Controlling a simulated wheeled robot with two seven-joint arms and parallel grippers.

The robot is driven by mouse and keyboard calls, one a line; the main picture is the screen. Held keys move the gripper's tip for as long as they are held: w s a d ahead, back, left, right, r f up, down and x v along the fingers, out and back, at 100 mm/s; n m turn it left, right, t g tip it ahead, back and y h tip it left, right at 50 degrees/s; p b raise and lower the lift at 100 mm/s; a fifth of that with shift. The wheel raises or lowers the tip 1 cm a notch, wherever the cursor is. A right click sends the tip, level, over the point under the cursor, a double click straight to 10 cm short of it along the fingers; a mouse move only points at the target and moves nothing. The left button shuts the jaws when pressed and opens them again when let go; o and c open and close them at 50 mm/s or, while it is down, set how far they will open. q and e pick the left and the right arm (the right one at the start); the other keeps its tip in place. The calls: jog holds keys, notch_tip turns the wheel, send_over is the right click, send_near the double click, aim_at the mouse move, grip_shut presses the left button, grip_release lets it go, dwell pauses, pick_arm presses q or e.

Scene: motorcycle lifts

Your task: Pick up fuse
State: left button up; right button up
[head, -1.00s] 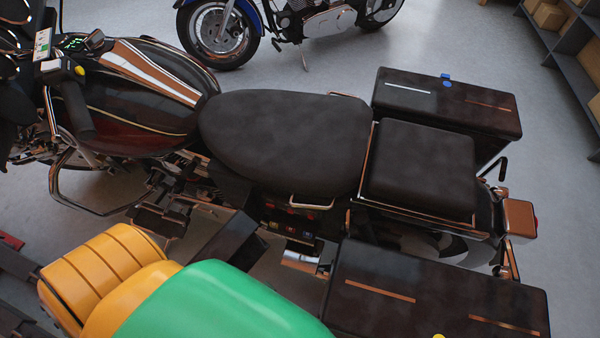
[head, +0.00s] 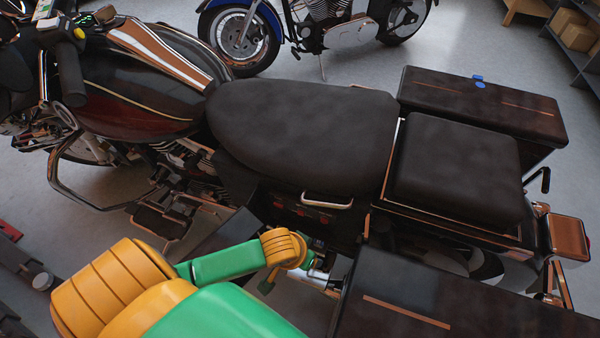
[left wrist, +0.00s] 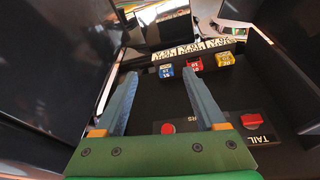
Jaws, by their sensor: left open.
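In the left wrist view a blue fuse (left wrist: 166,71), a red fuse (left wrist: 194,65) and a yellow fuse (left wrist: 225,60) sit in a row below white label plates (left wrist: 190,49). My left gripper (left wrist: 160,74) is open, its two fingers pointing toward this row. The blue fuse shows between the fingertips, and the red fuse is just right of the right fingertip. Nothing is held. In the head view small red parts (head: 301,214) of the panel show under the seat; my left gripper is mostly hidden there below its orange wrist. My right gripper is not in view.
Two red knobs (left wrist: 168,128) (left wrist: 251,122) stand on the panel near the fingers, one labelled TAIL. A dark saddlebag (head: 440,300) and the motorcycle seat (head: 300,130) border the panel. Another motorcycle (head: 325,25) stands behind.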

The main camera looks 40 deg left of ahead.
pick_arm(q)
jog(key=w+a+f+n+b, duration=0.1)
jog(key=w+a+f+b, duration=0.1)
jog(key=w+a+f, duration=0.1)
jog(key=w+a+f+n+y+b, duration=0.1)
jog(key=w+a+f+b, duration=0.1)
jog(key=w+a+f, duration=0.1)
jog(key=shift+x, duration=0.75)
jog(key=shift+a+r, duration=0.1)
jog(key=shift+a, duration=0.05)
jog(key=shift+s, duration=0.1)
grip_shut()
